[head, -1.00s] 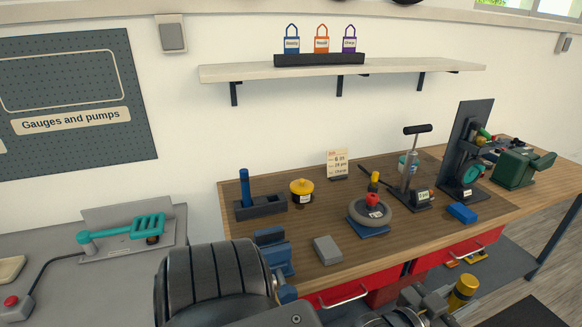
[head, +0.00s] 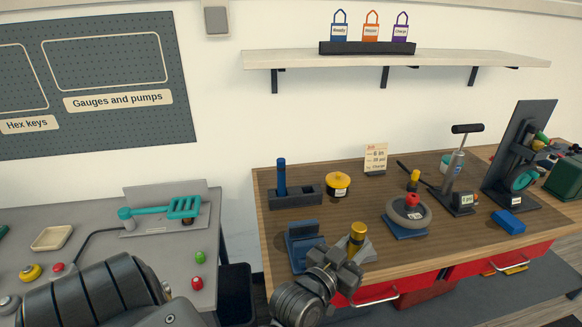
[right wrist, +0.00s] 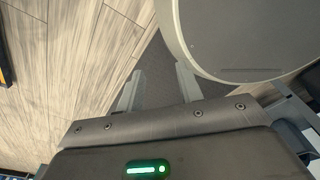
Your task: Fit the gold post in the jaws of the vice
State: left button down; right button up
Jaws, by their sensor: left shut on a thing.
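The gold post (head: 357,234) stands roughly upright in my left gripper (head: 345,262), which is shut on its lower part in the head view. The blue vice (head: 303,252) sits at the bench's front left, just left of the post. The post is apart from its jaws, and the gap between the jaws is hard to make out. My right gripper (right wrist: 158,88) shows in the right wrist view with its two fingers apart and nothing between them, over the floor.
A dark holder with a blue post (head: 282,178), a yellow-topped pot (head: 338,184) and a wheel (head: 408,213) stand on the wooden bench (head: 350,213). The grey side table (head: 110,250) is at left.

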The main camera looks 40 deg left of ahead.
pick_arm(q)
jog(key=w+a+r+n+g+y+p, duration=0.1)
jog(key=a+r+n+y+p, duration=0.1)
jog(key=a+r+y+p, duration=0.35)
jog(key=w+a+r+n+g+y+p, duration=0.1)
jog(key=w+a+r+n+y+p, duration=0.15)
jog(key=a+r+p, duration=0.65)
notch_tip(320, 180, down, 9)
jog(key=a+b, duration=0.2)
jog(key=b, duration=0.5)
jog(key=shift+s+f+h, duration=0.15)
jog(key=shift+s+h, duration=0.15)
jog(key=shift+h, duration=0.1)
jog(key=shift+f+p, duration=0.25)
jog(key=shift+p, duration=0.05)
jog(key=shift+s+p, duration=0.1)
jog(key=shift+p, duration=0.2)
dwell(0.5)
